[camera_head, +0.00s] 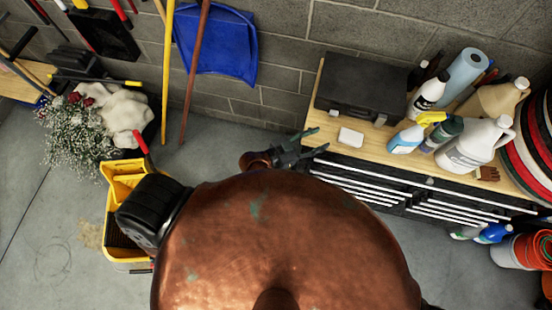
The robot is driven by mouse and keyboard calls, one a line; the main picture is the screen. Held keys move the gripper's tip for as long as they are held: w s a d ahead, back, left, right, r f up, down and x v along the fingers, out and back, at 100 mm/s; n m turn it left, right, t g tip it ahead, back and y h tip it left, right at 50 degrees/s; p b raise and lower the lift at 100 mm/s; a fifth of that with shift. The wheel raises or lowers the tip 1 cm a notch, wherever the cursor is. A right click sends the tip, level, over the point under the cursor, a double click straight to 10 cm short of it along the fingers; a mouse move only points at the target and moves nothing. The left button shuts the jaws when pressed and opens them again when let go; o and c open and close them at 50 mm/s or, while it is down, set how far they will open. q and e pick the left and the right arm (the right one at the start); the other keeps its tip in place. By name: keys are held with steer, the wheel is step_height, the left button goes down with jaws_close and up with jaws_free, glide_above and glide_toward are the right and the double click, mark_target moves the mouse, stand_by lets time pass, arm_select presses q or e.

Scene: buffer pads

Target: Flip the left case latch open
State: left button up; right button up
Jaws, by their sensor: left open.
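The black case (362,84) lies closed at the back left of the wooden workbench (392,146). Its front side faces me, with the left latch (333,113) and the right latch (380,119) as small light fittings on that side. Whether each latch is shut is too small to tell. My left gripper (321,139) is open and empty at the bench's left front corner, apart from the case and just in front of the left latch. My copper body hides most of the left arm. My right gripper is out of view.
A white block (351,137) sits on the bench in front of the case, right of my left gripper. Several bottles and a blue paper roll (466,70) crowd the bench to the right. A yellow mop bucket (124,180) stands on the floor at left.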

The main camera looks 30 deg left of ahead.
arm_select(q)
steer(key=s+a+f+n+g+y+b, duration=0.1)
steer(key=a+f, duration=0.3)
steer(key=f, duration=0.4)
steer(key=s+a+f+n+g+y+b, duration=0.1)
steer(key=s+a+f+g+y, duration=0.1)
steer(key=f, duration=0.6)
steer(key=s+a+f+n+g+y, duration=0.1)
steer(key=s+a+f+g+y, duration=0.1)
steer(key=s+a+f, duration=0.2)
steer(key=a+f, duration=0.3)
steer(key=f, duration=0.1)
steer(key=shift+f+b, duration=0.2)
steer(key=shift+b, duration=0.2)
